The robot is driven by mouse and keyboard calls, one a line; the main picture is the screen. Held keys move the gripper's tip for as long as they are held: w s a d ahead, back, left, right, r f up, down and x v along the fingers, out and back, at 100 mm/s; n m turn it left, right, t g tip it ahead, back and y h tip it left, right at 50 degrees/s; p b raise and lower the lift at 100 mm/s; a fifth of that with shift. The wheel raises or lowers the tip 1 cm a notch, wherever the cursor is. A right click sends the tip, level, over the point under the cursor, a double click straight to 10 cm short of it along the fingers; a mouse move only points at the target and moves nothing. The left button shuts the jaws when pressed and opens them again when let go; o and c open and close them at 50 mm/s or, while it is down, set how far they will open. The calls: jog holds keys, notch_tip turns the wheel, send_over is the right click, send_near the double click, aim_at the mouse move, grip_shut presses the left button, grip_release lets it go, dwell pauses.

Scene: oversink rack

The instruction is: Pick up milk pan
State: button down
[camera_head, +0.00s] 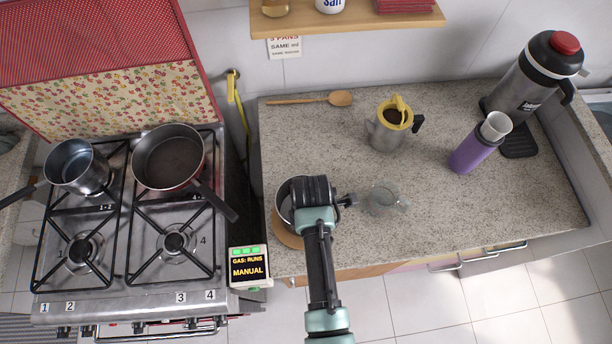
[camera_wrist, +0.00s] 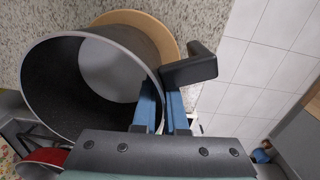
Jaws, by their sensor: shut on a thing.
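The milk pan (camera_wrist: 115,42) is a deep pan with a grey rim, a dark inside and a black handle (camera_wrist: 190,68). In the head view only the left part of the milk pan (camera_head: 283,203) shows; my arm hides the rest. My gripper (camera_wrist: 164,100) is shut on the pan where the handle meets the wall. A round wooden board (camera_wrist: 168,32) lies beneath the pan. I cannot tell whether the pan touches the board.
A stove on the left holds a steel saucepan (camera_head: 78,166) and a dark frying pan (camera_head: 168,158). A glass cup (camera_head: 384,200) stands close to the right of my gripper. A coffee pot (camera_head: 388,130), purple bottle (camera_head: 470,152) and wooden spoon (camera_head: 340,98) are farther back.

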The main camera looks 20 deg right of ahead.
jog(key=shift+s+a+f, duration=0.1)
jog(key=shift+s, duration=0.2)
